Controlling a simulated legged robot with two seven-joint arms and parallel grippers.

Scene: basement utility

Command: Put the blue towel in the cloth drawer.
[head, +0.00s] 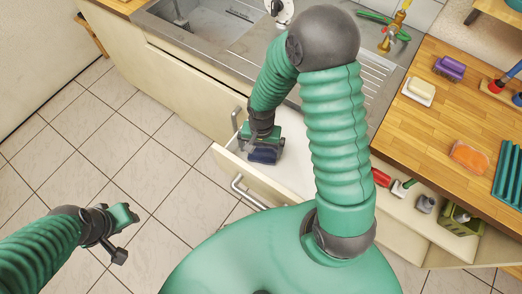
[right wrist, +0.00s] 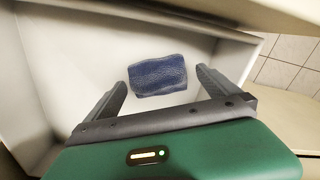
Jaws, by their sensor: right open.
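The blue towel (head: 263,155) is a small dark blue folded cloth. In the right wrist view the towel (right wrist: 158,75) lies in the open white drawer (right wrist: 70,60), with drawer floor showing around it. The drawer's front (head: 228,167) with its bar handle shows in the head view. My right gripper (head: 265,147) is inside or just over the drawer. In the right wrist view my right gripper (right wrist: 162,85) is open, its fingers on either side of the towel's near end and apart from it. My left gripper (head: 127,233) hangs over the tiled floor at left; its jaws are unclear.
A steel sink (head: 215,30) is behind the drawer. The wooden counter (head: 430,120) at right holds a purple brush (head: 450,67), a soap dish (head: 418,91) and an orange sponge (head: 469,156). Another open compartment with several items (head: 425,203) is below it. The floor at left is clear.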

